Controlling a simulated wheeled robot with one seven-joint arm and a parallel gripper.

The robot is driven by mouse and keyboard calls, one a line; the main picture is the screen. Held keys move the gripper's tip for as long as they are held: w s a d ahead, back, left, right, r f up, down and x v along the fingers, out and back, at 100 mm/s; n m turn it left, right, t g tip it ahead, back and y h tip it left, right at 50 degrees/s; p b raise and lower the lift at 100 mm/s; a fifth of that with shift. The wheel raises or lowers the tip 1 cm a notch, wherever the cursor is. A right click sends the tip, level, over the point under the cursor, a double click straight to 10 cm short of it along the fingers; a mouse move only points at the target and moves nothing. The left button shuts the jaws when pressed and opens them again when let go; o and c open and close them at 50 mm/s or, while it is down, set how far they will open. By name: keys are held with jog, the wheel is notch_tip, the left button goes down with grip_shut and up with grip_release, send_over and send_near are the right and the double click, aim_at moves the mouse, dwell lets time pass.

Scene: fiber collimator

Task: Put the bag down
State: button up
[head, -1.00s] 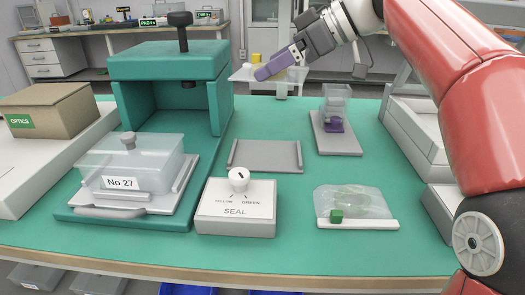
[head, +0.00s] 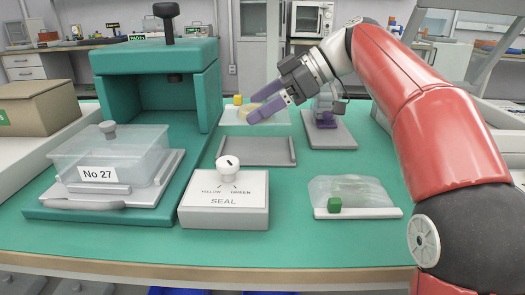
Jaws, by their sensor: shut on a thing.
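My gripper (head: 258,108), with purple fingers, reaches over the back middle of the green table. The fingers hide part of the bag.
A white SEAL box (head: 224,205) with a knob stands at the front middle. A green press frame (head: 208,95) and a clear-lidded box marked No 27 (head: 110,160) are at left. A grey stand (head: 330,137) with a purple part is right of the tray.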

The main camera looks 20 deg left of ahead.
jog(key=shift+f+b, duration=0.75)
jog(key=shift+f, duration=2.8)
jog(key=o, duration=0.8)
jog(key=p+v, duration=0.2)
jog(key=v, duration=1)
jog(key=shift+r, duration=0.1)
